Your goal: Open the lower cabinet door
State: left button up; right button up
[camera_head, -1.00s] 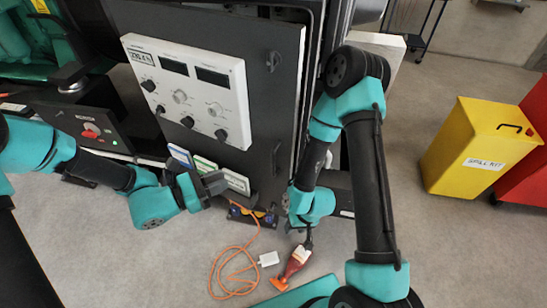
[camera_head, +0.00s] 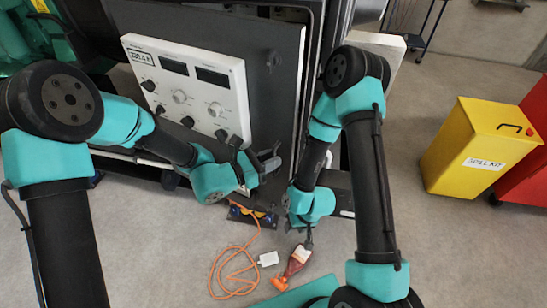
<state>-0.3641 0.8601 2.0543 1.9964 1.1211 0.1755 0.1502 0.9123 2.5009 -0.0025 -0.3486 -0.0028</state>
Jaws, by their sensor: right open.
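A dark grey cabinet door (camera_head: 275,100) carries a white control panel (camera_head: 203,95) with two displays and several knobs. A small dark handle (camera_head: 273,61) is on its upper right side. The lower dark handle at its right side is largely hidden behind my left gripper (camera_head: 270,157). The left fingers are at that handle's spot; I cannot tell if they touch it or how far apart they are. My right gripper (camera_head: 303,228) points down near the floor, below the door's right edge and just above a red and white bottle (camera_head: 297,261). Its fingers are small and partly hidden.
An orange cable (camera_head: 236,262) and a white box (camera_head: 268,258) lie on the floor. A yellow spill kit bin (camera_head: 470,150) and a red bin (camera_head: 530,165) stand at right. Floor between the bins and my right arm is clear.

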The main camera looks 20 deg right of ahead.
pick_arm(q)
jog(key=shift+d, duration=0.45)
grip_shut()
